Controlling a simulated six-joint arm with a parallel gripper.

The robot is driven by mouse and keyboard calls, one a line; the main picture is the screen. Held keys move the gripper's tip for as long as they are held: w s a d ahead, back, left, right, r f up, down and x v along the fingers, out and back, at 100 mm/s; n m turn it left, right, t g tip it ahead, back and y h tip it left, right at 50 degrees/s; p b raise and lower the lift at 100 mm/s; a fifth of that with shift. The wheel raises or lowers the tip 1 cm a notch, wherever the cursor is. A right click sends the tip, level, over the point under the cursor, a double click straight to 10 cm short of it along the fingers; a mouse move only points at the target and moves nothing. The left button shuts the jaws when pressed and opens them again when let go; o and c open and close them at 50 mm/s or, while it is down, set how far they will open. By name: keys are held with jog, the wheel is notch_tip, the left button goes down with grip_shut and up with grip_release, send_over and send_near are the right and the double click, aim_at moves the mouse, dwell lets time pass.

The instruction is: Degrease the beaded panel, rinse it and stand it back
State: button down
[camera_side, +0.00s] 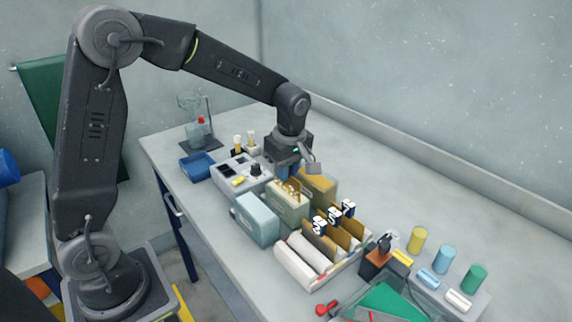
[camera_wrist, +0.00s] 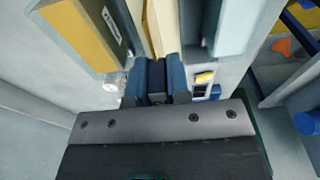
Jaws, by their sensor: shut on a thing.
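My gripper (camera_side: 289,172) points down over the back end of the pale green middle tank (camera_side: 287,205). Its blue fingers (camera_wrist: 158,82) are shut on a tan panel, which I take to be the beaded panel (camera_side: 291,188). The panel is at the middle tank's mouth, with its lower part hidden inside. A light blue tank (camera_side: 256,222) and a tank with amber contents (camera_side: 318,186) stand on either side.
A grey control box (camera_side: 241,172) and a blue tray (camera_side: 197,165) stand behind the tanks. A glass vessel on a stand (camera_side: 195,120) is at the back. Yellow, blue and green cylinders (camera_side: 445,258) stand at front right. The bench is clear along the wall.

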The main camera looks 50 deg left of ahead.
aim_at(286, 196)
jog(key=shift+f, duration=2)
jog(key=shift+f, duration=0.1)
dwell(3.2)
jog(key=shift+r, duration=4.25)
jog(key=shift+s, duration=0.1)
